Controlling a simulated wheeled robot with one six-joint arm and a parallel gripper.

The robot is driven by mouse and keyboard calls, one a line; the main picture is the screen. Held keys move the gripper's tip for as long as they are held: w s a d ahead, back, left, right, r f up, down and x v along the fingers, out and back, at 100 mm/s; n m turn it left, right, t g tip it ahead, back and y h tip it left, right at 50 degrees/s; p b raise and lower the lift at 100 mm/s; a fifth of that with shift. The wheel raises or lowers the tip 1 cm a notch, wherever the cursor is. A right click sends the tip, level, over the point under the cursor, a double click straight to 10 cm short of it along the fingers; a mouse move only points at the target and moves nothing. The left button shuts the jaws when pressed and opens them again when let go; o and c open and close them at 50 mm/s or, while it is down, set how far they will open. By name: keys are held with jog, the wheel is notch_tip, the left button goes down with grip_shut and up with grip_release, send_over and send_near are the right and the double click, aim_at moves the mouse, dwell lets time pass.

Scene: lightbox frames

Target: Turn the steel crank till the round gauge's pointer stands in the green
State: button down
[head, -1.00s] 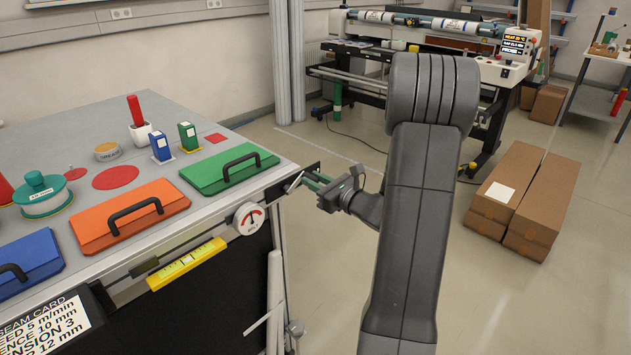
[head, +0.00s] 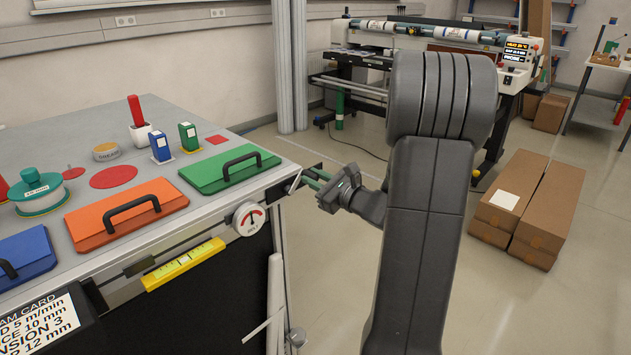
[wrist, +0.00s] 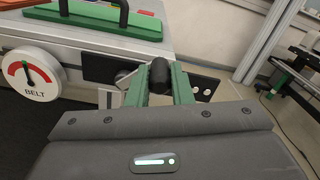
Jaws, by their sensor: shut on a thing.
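The round white gauge (head: 248,218), marked BELT, is on the bench's front; it also shows in the wrist view (wrist: 31,85). Its red arc shows, and its dark pointer stands close to upright. In the head view my gripper (head: 314,178) partly hides the knob.
A yellow level (head: 184,265) is on the bench front. Brown cartons (head: 535,225) stand on the floor at right. Open floor lies right of the bench.

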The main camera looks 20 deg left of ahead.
jog(key=c, duration=1.3)
grip_release()
jog(key=v, duration=1.4)
jog(key=shift+a, duration=0.1)
jog(key=x, duration=1.4)
jog(key=shift+d, duration=0.2)
